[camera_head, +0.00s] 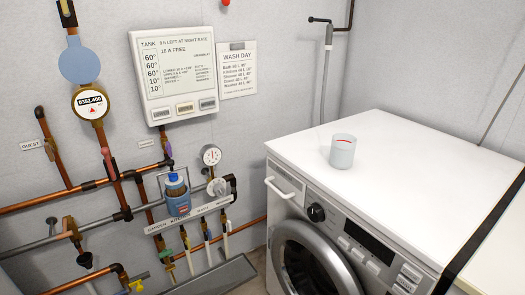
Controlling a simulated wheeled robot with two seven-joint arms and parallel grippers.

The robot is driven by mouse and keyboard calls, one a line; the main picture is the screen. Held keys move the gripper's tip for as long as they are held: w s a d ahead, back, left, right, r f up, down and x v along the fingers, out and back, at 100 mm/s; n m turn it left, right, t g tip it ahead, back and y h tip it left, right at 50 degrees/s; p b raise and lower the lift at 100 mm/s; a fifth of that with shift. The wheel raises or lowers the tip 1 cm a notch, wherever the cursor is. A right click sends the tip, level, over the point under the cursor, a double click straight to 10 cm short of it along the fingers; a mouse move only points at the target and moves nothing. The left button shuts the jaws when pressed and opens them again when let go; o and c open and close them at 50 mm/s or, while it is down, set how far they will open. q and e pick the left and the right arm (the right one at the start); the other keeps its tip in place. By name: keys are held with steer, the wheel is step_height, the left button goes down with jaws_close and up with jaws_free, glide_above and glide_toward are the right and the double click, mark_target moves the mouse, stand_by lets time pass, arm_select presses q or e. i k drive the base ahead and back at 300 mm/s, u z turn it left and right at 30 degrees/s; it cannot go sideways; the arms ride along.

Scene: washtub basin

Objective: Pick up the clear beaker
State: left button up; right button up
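A clear beaker (342,153) stands upright on the white top of the washing machine (398,170), left of the middle of that top. It looks pale and see-through, with a red mark near its upper part. Nothing is touching it besides the surface under it. Neither of my grippers shows in the head view.
Copper pipes, a round meter (91,103) and a pressure gauge (211,155) cover the wall at left. A white tank panel (174,75) and a wash day sheet (237,69) hang above. The machine top around the beaker is clear.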

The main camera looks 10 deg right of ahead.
mark_target(343, 145)
steer(key=u, duration=1.3)
steer(key=k, duration=1.45)
steer(key=z, duration=0.75)
steer(key=i, duration=1.65)
